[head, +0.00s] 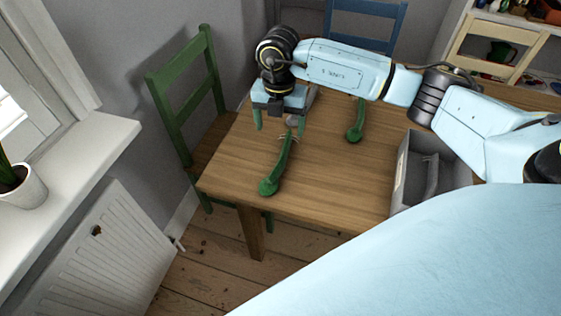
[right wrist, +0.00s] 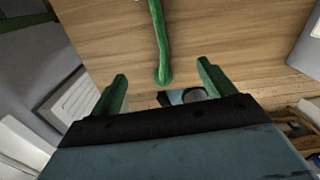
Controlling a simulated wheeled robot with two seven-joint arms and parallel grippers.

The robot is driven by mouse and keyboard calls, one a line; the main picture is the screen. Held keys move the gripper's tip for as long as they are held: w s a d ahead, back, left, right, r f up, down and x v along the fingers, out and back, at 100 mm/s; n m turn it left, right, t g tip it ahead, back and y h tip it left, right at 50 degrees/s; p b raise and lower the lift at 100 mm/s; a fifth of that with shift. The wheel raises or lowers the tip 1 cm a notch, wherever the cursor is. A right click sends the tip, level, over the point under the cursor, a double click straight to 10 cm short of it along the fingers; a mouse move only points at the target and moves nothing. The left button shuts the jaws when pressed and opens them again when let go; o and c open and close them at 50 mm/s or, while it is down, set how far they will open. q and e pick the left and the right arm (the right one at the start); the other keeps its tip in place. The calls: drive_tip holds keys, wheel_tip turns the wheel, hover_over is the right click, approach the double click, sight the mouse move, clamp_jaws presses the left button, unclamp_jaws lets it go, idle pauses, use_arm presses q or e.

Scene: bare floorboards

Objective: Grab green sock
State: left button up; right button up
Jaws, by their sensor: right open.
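A long green sock (head: 276,170) lies on the wooden table near its left front corner. A second green sock (head: 356,122) lies farther back and to the right. My right gripper (head: 280,124) is open and empty above the far end of the nearer sock, pointing down. In the right wrist view a green sock (right wrist: 160,38) runs down between the open fingers of my right gripper (right wrist: 162,70), and its rounded end shows. I cannot tell whether the fingers touch it. My left gripper is not in view.
A grey box (head: 397,190) with a grey item inside stands at the table's right. A green chair (head: 180,112) is at the left edge and a blue chair (head: 368,12) behind. The table (head: 330,185) is clear between sock and box.

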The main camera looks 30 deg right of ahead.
hover_over(282, 161)
drive_tip(key=f, duration=0.6)
drive_tip(key=shift+w+a+f+b, duration=0.15)
drive_tip(key=shift+w+f+b, duration=0.1)
drive_tip(key=shift+w+b, duration=0.15)
drive_tip(key=shift+s+f, duration=0.1)
drive_tip(key=shift+f, duration=0.6)
drive_tip(key=f, duration=0.4)
drive_tip(key=shift+s+f+b, duration=0.35)
drive_tip(key=shift+b, duration=0.05)
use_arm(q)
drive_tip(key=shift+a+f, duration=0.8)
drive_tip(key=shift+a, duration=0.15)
use_arm(e)
drive_tip(key=c, duration=1.1)
drive_tip(key=shift+o, duration=0.2)
drive_tip(key=shift+r, duration=0.1)
